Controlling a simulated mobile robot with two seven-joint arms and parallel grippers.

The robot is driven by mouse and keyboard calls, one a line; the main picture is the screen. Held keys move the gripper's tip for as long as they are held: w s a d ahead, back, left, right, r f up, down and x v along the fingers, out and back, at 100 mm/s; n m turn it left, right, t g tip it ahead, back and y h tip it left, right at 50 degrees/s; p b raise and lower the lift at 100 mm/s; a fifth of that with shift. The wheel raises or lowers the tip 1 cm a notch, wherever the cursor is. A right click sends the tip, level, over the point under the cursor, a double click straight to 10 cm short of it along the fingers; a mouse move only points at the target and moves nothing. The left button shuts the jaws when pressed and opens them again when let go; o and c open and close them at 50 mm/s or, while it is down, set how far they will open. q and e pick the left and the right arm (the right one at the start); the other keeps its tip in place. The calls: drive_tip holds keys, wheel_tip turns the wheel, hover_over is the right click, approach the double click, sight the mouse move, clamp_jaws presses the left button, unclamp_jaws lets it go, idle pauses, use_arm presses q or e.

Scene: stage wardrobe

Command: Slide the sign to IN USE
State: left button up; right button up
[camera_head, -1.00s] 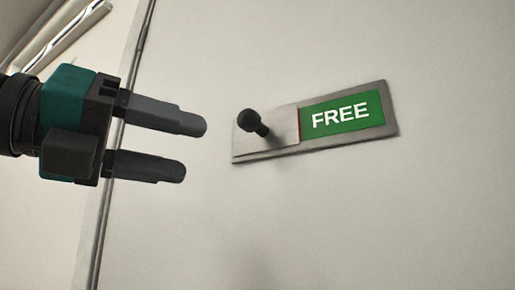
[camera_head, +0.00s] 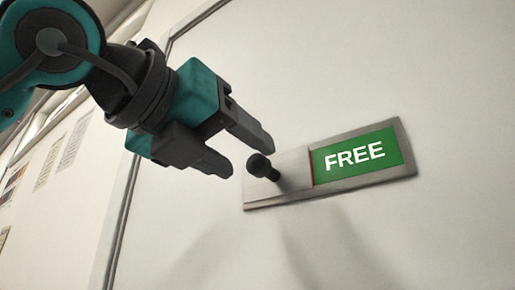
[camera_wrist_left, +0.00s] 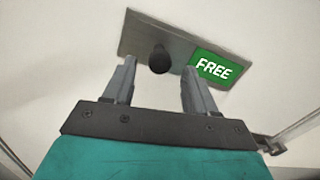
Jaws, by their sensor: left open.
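The sliding sign (camera_head: 330,198) is a grey metal plate on a pale door, with a green panel (camera_head: 365,155) reading FREE at its right end. A thin red strip shows at the panel's left edge. A black knob (camera_head: 261,166) sticks out of the slider on the left part. My left gripper (camera_head: 252,158) is open, just left of the knob in the head view. In the left wrist view the knob (camera_wrist_left: 159,60) appears beyond and between the two open fingertips, and the fingers look clear of it. My right gripper is not in view.
The pale door (camera_head: 400,235) around the sign is flat and clear. A door edge (camera_head: 128,195) runs down the left. A wall with several posted sheets (camera_head: 75,138) lies further left.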

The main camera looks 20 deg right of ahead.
sight(252, 159)
use_arm(q)
drive_tip(key=p+x, duration=0.1)
drive_tip(key=x, duration=0.3)
drive_tip(key=shift+r, duration=0.15)
drive_tip(key=shift+w+d+p, duration=0.15)
drive_tip(key=shift+d+p, duration=0.1)
drive_tip(key=shift+p, duration=0.05)
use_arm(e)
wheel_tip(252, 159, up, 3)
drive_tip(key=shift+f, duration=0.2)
use_arm(q)
clamp_jaws()
